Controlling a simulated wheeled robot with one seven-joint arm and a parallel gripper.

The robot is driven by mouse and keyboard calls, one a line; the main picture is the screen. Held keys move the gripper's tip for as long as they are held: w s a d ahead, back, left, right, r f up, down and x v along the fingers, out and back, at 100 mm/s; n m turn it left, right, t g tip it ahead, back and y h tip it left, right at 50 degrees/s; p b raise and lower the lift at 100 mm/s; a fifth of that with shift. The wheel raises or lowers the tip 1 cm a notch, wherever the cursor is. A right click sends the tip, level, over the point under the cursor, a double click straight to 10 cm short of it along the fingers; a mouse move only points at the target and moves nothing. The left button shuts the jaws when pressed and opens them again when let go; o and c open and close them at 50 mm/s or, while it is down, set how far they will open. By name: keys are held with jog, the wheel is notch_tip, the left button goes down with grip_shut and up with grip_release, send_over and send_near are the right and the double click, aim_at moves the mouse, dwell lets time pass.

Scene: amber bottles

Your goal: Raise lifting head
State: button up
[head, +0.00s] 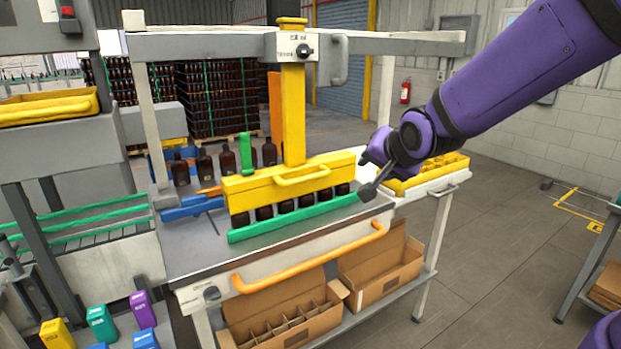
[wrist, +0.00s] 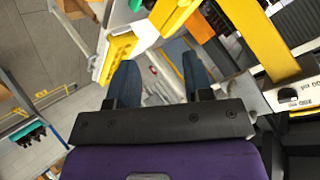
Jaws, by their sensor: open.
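The lifting head (head: 290,185) is a long yellow block with a front handle (head: 302,174), under a yellow column (head: 293,115) on an overhead beam. It sits low over a row of dark amber bottles (head: 285,208); their upper parts are hidden by it. My gripper (head: 372,188) is beside the right end of the head, over the table's right edge, and not on the handle. In the wrist view my gripper (wrist: 160,75) is open, with nothing held between its two dark fingers. The yellow column (wrist: 262,35) also shows there, at upper right.
A green rail (head: 292,217) runs in front of the bottles, and an orange bar (head: 310,258) lines the table front. A yellow crate (head: 425,178) stands at right. Open cartons (head: 285,325) lie on the shelf below. Several more bottles (head: 204,165) stand behind. The floor at right is mostly clear.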

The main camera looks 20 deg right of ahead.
jog(key=w+a+f+m+t+y, duration=0.1)
jog(key=w+a+f+m+t, duration=0.2)
jog(key=w, duration=0.4)
jog(key=m+t+y, duration=0.1)
jog(key=m+y, duration=0.2)
jog(key=m, duration=0.1)
send_near(313, 178)
jog(key=x, duration=1.1)
jog(key=shift+w, duration=0.1)
grip_shut()
